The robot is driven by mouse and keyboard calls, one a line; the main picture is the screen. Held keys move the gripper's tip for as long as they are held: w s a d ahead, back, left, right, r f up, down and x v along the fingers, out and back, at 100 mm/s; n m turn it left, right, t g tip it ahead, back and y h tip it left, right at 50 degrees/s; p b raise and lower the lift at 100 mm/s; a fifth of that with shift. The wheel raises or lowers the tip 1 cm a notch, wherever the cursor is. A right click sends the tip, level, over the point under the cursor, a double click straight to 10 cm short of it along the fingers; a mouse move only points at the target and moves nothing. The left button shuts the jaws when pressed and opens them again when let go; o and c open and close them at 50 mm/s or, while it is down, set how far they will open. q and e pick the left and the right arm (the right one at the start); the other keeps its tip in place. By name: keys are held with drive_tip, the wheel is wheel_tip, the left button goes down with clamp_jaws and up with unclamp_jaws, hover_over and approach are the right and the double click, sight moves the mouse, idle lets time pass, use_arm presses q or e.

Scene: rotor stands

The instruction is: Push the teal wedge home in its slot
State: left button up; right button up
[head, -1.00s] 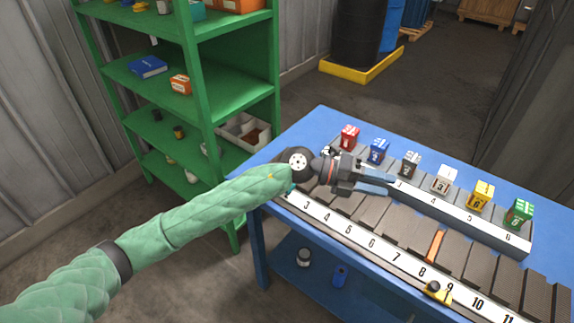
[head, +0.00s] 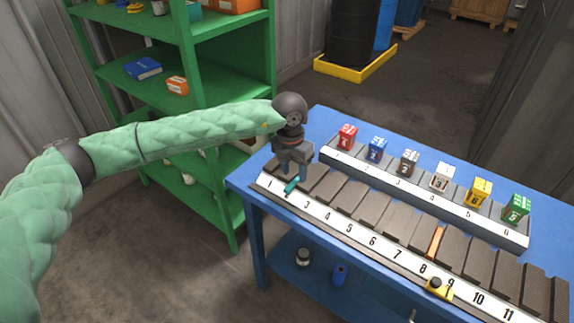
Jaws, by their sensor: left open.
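The teal wedge (head: 291,185) is at the left end of the front numbered rack (head: 330,219), between the labels 1 and 3. Its near end sticks out over the label strip and covers the spot between those labels. My left gripper (head: 293,174) points down right at the wedge, with its jaws open. The fingers hide the wedge's far part and the slot there, and I cannot tell whether they touch it. My right gripper is not in view.
Dark grey blocks fill much of the front rack, with an orange wedge (head: 435,242) among them. A yellow piece with a black knob (head: 438,287) sits at the front edge. Behind is a second rack (head: 420,198) with several coloured cubes. A green shelf (head: 200,60) stands at left.

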sight(287, 188)
use_arm(q)
drive_tip(key=shift+w+a+r+y, duration=0.15)
drive_tip(key=shift+w+a+y, duration=0.15)
drive_tip(key=shift+a, duration=0.15)
drive_tip(key=shift+w+a+r+y, duration=0.1)
drive_tip(key=shift+w+a+y, duration=0.15)
drive_tip(key=shift+a, duration=0.3)
drive_tip(key=shift+f, duration=0.15)
drive_tip(key=shift+f+p, duration=0.6)
drive_tip(key=shift+f, duration=0.05)
drive_tip(key=shift+f+p, duration=1.35)
drive_tip(key=shift+f, duration=1.75)
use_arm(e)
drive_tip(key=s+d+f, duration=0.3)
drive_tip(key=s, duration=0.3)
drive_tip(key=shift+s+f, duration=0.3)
use_arm(q)
drive_tip(key=shift+w, duration=0.1)
clamp_jaws()
